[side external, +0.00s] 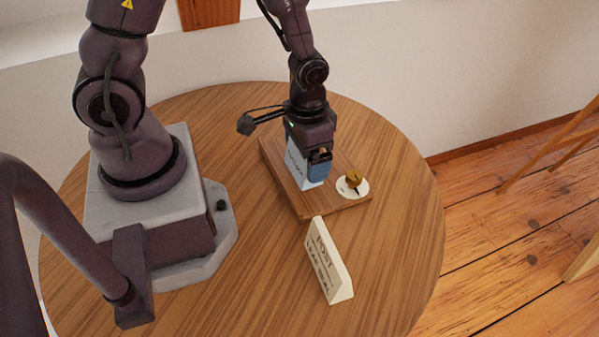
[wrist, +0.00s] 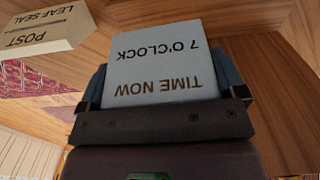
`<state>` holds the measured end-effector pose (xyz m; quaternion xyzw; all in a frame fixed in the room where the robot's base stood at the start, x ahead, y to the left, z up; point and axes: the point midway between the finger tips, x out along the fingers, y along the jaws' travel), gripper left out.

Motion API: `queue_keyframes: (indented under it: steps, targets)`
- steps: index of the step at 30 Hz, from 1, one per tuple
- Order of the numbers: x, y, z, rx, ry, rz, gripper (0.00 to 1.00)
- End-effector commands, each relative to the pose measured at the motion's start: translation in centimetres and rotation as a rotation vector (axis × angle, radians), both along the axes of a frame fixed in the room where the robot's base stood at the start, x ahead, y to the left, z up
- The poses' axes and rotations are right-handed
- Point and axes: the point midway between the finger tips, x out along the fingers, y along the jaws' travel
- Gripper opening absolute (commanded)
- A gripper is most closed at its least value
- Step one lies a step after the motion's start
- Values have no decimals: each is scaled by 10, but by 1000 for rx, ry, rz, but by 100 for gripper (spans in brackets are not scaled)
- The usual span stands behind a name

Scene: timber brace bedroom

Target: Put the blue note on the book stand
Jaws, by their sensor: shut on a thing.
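The pale blue note (side external: 301,168) is a block lettered "TIME NOW 7 O'CLOCK". It also shows in the wrist view (wrist: 155,68), between the two fingers, with its lettering upside down. My gripper (side external: 318,172) is shut on the note and points down over a brown wooden board (side external: 297,200), which looks like the book stand. In the side view the note's lower end is at or just above the board; I cannot tell whether it touches. Part of the note is hidden behind a finger.
A brass piece on a white disc (side external: 343,189) sits at the board's right end, close to my gripper. A cream block (side external: 330,264) lettered "POST" and "LEAF SEAL" stands in front of the board. The round table (side external: 400,240) is clear to the right.

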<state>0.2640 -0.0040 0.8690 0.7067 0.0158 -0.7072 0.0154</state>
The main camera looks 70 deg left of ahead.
Motion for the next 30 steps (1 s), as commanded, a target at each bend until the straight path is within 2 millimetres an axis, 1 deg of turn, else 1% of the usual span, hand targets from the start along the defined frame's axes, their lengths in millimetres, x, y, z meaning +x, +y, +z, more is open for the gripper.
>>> queue_keyframes:
  steps: [1,6,12,15,27,28,29,30]
  targets:
    - [-1,0,-7,0,4,0,67]
    - [0,0,-21,0,2,0,67]
    - [0,0,-48,0,4,0,67]
    - [0,0,-55,0,2,0,67]
    - [0,0,-60,0,-1,0,67]
    - [0,0,-60,0,-2,0,92]
    - [1,0,-60,0,-2,0,99]
    - [1,0,-59,0,-2,0,100]
